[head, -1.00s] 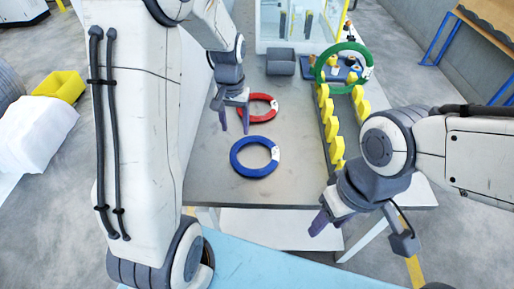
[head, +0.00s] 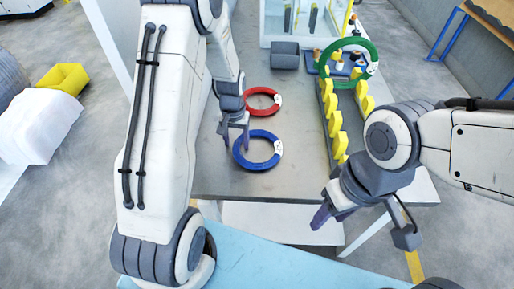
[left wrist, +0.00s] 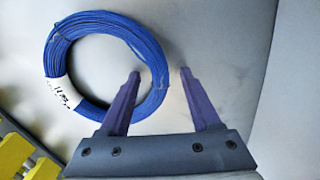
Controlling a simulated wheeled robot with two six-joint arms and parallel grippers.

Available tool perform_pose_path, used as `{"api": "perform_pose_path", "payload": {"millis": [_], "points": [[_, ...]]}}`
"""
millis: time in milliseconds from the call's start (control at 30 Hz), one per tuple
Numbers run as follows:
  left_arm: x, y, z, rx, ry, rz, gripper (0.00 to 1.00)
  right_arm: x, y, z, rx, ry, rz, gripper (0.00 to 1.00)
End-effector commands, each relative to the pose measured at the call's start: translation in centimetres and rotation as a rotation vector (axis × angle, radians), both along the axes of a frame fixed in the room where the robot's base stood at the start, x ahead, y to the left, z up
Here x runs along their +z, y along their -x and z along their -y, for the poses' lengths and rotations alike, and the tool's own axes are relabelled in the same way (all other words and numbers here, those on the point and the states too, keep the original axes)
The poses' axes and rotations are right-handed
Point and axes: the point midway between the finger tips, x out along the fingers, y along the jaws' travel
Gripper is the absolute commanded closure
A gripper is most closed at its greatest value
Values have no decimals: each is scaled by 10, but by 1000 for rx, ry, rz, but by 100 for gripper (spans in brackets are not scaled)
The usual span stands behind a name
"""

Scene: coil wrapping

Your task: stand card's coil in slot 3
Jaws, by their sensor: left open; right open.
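A blue coil (head: 257,150) with a white tag lies flat on the grey table. It also shows in the left wrist view (left wrist: 75,30), with its tag at its left side. A red coil (head: 262,101) lies flat behind it. A green coil (head: 371,68) stands upright at the far end of the rack of yellow dividers (head: 338,134). My left gripper (head: 234,143) is open and empty at the blue coil's left edge; in the left wrist view its fingertips (left wrist: 160,74) are beside the coil's rim. My right gripper (head: 320,216) is open and empty near the table's front edge. No card is readable.
A grey box (head: 285,55) stands at the back of the table, next to a blue tray (head: 315,68) with small parts. A glass-sided case (head: 300,20) is behind them. The table between the coils and the rack is clear.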

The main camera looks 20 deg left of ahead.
Motion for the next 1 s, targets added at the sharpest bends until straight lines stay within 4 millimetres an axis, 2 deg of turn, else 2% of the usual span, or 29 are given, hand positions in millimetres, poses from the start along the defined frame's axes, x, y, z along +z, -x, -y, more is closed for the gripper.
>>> {"api": "perform_pose_path", "payload": {"millis": [133,167,300,333,1000], "points": [[0,0,0,0,0,0,36,0,0,0,0,0,0,50],[0,0,0,0,0,0,44,0,0,0,0,0,0,50],[0,0,0,0,0,0,97,0,0,0,0,0,0,50],[0,0,0,0,0,0,100,0,0,0,0,0,0,50],[1,0,0,0,0,0,100,0,0,0,0,0,0,50]]}}
